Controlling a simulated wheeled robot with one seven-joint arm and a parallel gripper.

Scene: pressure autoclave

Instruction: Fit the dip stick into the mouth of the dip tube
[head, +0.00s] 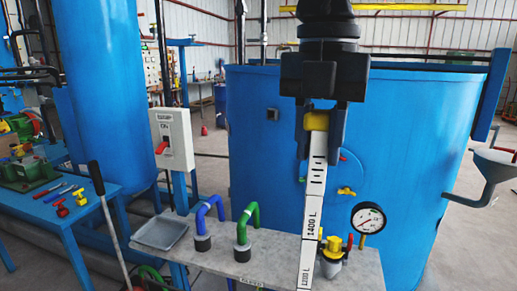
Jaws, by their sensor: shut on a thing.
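My gripper (319,140) hangs at the upper middle of the head view, its two dark fingers closed on the yellow top of the dip stick (314,180). The stick is a long flat white strip with black marks, lettered 1400 L and 1200 L. It hangs down almost upright, leaning slightly, in front of the grey bench top. Its lower end runs out of the picture at the bottom. I cannot make out the mouth of the dip tube in this view.
The grey bench (215,262) carries a blue bent pipe (205,215), a green bent pipe (245,222), a tray (160,232), a gauge (368,219) and a yellow-topped fitting (333,250). A large blue tank (415,150) stands behind. A blue table (40,212) with tools is left.

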